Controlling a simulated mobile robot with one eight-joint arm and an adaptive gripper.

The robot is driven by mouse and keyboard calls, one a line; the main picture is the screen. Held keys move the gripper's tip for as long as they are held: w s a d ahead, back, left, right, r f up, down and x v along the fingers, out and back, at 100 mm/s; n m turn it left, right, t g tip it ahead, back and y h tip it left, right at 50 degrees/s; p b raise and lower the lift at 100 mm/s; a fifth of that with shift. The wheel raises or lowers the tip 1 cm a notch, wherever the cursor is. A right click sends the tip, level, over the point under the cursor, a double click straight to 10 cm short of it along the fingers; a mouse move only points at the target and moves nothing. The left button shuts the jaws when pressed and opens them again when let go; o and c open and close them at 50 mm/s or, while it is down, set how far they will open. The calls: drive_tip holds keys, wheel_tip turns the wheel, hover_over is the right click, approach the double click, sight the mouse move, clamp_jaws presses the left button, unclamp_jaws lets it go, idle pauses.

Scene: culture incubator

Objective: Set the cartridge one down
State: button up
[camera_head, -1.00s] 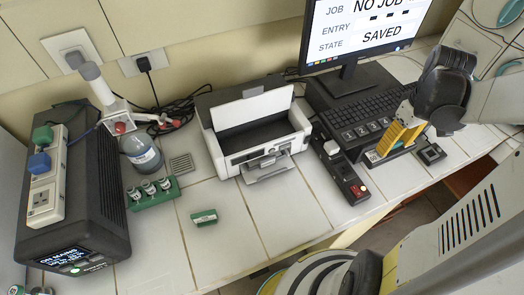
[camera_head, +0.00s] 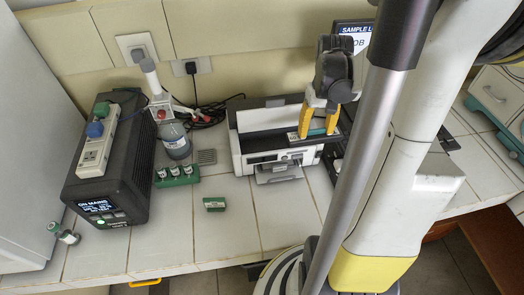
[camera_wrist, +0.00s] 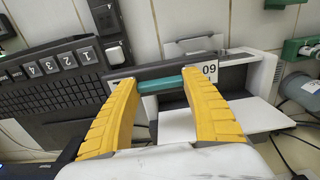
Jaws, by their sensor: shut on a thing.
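My gripper (camera_head: 318,133) has yellow fingers and is shut on a dark cartridge (camera_head: 297,137) with a teal strip. In the wrist view the gripper (camera_wrist: 163,88) grips the teal bar of the cartridge (camera_wrist: 240,60), which carries a white label with dark digits. The cartridge is over or in front of the right part of the printer (camera_head: 241,158), whose top is open. I cannot tell whether it touches the printer. The printer (camera_wrist: 179,126) also shows behind the fingers in the wrist view.
A small green block (camera_head: 214,204) lies on the tiled bench, with free tiles around it. A green rack of vials (camera_head: 177,176), a bottle (camera_head: 175,142) and a dark power unit (camera_head: 122,160) stand to the left. A keyboard (camera_wrist: 55,85) lies beside the printer.

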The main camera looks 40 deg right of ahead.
drive_tip(key=w+a+f+b, duration=0.1)
drive_tip(key=w+a+f, duration=0.1)
drive_tip(key=w, duration=0.1)
drive_tip(key=w+a+f+b, duration=0.1)
drive_tip(key=w+a+f, duration=0.1)
drive_tip(key=w, duration=0.1)
drive_tip(key=w+a+f, duration=0.2)
drive_tip(key=w+f, duration=0.1)
drive_tip(key=w, duration=0.1)
drive_tip(key=shift+b, duration=0.4)
drive_tip(key=shift+f+b, duration=0.65)
drive_tip(key=shift+f, duration=1.3)
drive_tip(key=shift+f, duration=0.2)
drive_tip(key=o, duration=1.4)
drive_tip(key=shift+c, duration=0.2)
drive_tip(key=shift+r, duration=0.15)
